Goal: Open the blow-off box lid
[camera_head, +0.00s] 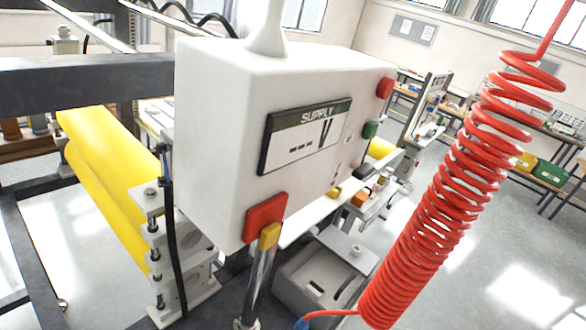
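A grey box (318,278) stands low in the middle, under the white supply cabinet. It may be the blow-off box, but no label on it can be read. A paler flat plate (343,246) with a small round knob lies at its upper right side; I cannot tell whether this is a lid or how far it is open. The cabinet and a metal rod (262,270) with a yellow end stand close in front of the box's left side. My gripper is not in view.
The white cabinet (220,120) with a SUPPLY panel (305,135) fills the centre. A red coiled hose (430,220) hangs at the right, close to the box. Yellow rollers (105,190) and dark frame beams are at left. Open floor (500,255) lies at right.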

